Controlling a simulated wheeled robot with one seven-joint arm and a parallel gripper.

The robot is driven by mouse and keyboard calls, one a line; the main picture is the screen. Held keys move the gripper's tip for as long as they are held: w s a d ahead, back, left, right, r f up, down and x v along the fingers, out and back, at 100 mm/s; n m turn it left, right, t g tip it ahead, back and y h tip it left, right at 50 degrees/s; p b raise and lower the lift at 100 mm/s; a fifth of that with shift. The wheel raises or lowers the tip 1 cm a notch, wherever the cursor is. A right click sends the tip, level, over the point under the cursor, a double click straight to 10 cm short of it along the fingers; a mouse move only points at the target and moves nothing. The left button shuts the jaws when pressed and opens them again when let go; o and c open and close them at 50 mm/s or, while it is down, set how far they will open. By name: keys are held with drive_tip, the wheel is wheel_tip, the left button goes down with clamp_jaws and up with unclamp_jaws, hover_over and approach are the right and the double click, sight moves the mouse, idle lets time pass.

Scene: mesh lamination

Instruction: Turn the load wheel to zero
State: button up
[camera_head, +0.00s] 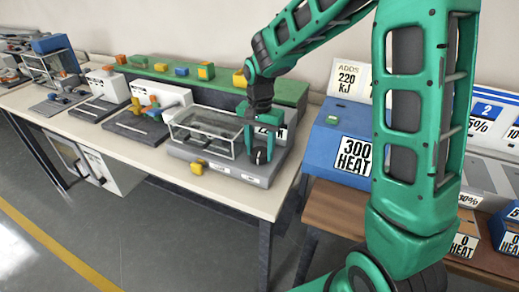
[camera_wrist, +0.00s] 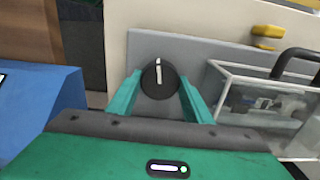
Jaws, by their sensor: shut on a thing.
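The load wheel is a dark round knob (camera_wrist: 159,79) with a white pointer line, on the grey base of a bench machine. In the wrist view the line stands nearly upright. My gripper (camera_wrist: 160,92) has its two green fingers on either side of the wheel and is shut on it. In the head view my gripper (camera_head: 259,150) reaches down to the wheel (camera_head: 259,156) at the right end of the machine (camera_head: 215,160). Any scale around the wheel is not readable.
A clear box with a dark handle (camera_wrist: 265,98) stands beside the wheel. A blue box marked 300 HEAT (camera_head: 338,145) stands to the right. Several other machines line the bench (camera_head: 235,200) to the left.

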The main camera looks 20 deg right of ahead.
drive_tip(key=n, duration=0.4)
drive_tip(key=shift+w+r+n, duration=0.15)
drive_tip(key=shift+w+n, duration=0.05)
drive_tip(key=shift+n, duration=0.1)
drive_tip(key=n, duration=0.3)
drive_tip(key=shift+n, duration=0.4)
drive_tip(key=n, duration=1.7)
drive_tip(key=shift+w, duration=0.1)
drive_tip(key=n, duration=0.4)
drive_tip(key=shift+d+n, duration=0.1)
drive_tip(key=shift+n, duration=2.1)
